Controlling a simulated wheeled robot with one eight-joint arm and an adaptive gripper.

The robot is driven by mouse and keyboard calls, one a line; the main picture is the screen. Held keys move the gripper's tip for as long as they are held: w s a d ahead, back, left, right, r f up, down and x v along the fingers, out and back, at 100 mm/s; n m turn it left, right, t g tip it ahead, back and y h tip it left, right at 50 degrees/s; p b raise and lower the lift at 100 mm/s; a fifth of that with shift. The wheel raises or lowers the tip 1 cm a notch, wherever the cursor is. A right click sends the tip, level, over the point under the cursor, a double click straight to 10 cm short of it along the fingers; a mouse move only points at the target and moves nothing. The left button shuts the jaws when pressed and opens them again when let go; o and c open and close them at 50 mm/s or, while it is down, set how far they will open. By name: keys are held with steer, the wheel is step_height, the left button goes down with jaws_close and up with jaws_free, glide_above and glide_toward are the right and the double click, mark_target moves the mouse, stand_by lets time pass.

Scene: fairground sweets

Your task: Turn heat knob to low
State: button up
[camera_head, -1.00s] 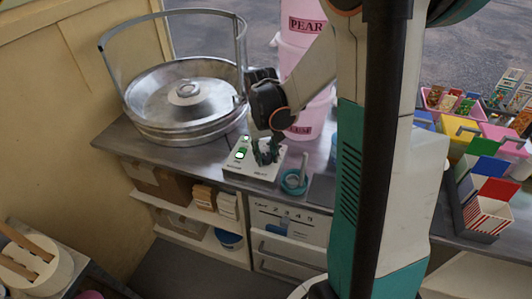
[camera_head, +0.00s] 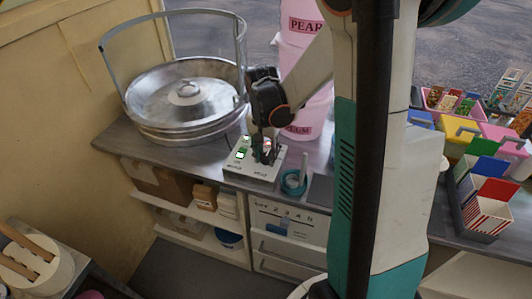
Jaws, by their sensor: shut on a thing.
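The control box (camera_head: 238,172) is a small pale panel on the metal counter, in front of the candy floss machine (camera_head: 187,95). Green lit switches (camera_head: 241,153) show on its left side. My gripper (camera_head: 264,157) points down over the right part of the box and is shut on the heat knob there. The dark fingers hide most of the knob, so its pointer and setting cannot be read. A small reddish spot shows beside the fingers.
A teal cup (camera_head: 293,183) stands close to the right of the box. Pink tubs (camera_head: 305,110) stand behind my gripper. Coloured boxes and a striped carton (camera_head: 487,216) sit at the right. Shelves and drawers (camera_head: 286,225) are below the counter.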

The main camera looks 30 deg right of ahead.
mark_target(264, 156)
stand_by(0.4)
steer(key=o, duration=1.1)
steer(key=r, duration=1.2)
steer(key=shift+w+a, duration=0.15)
steer(key=shift+w, duration=0.1)
steer(key=shift+a, duration=0.1)
